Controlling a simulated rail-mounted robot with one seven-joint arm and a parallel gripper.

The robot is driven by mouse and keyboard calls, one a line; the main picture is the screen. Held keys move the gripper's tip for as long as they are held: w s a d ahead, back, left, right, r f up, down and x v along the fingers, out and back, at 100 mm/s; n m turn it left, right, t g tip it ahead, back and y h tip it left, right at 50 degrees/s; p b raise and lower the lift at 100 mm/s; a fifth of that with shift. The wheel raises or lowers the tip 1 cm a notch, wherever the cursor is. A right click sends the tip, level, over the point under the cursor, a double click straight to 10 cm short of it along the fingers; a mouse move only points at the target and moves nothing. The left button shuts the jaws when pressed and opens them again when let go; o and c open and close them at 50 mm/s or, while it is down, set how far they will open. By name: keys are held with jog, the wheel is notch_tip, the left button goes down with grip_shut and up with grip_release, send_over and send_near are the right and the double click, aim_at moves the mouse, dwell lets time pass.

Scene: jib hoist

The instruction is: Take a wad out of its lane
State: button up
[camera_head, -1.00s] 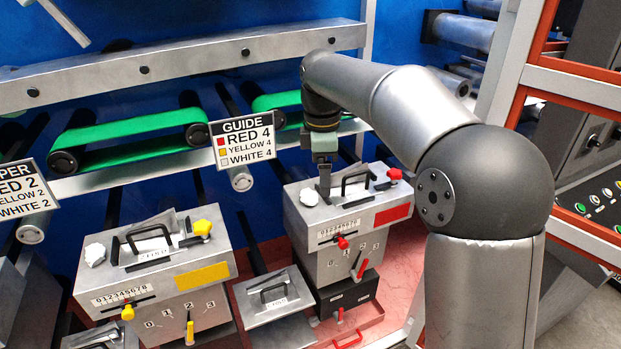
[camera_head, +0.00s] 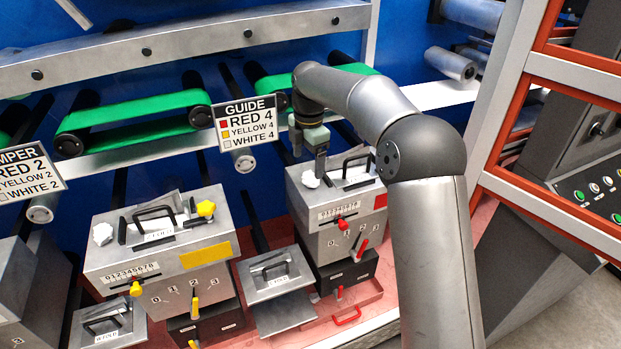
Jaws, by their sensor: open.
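My gripper (camera_head: 321,174) is open and points down over the top of the red-marked box (camera_head: 332,214). Its fingers are just right of a white crumpled wad (camera_head: 310,180) on that box; I cannot tell whether they touch it. A black handle (camera_head: 357,165) stands to the right of the fingers. On the yellow-marked box (camera_head: 160,260) at left, a white wad (camera_head: 102,233) lies at the left end and a yellow wad (camera_head: 206,208) at the right.
A guide sign (camera_head: 248,122) reads red 4, yellow 4, white 4. Green belts (camera_head: 135,110) run behind. A grey lid with a handle (camera_head: 272,270) lies between the boxes. Black drawers sit under both boxes. An orange-framed panel (camera_head: 590,190) stands at right.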

aim_at(310, 175)
jog(key=shift+w+d+f+p, duration=0.15)
jog(key=shift+f+p, duration=0.25)
jog(key=shift+f, duration=1.15)
jog(key=shift+w+d+f+p, duration=0.1)
jog(key=shift+w+f+p, duration=0.25)
jog(key=shift+f, duration=1.2)
jog(key=shift+s, duration=0.1)
jog(key=shift+c, duration=0.3)
jog(key=c, duration=1)
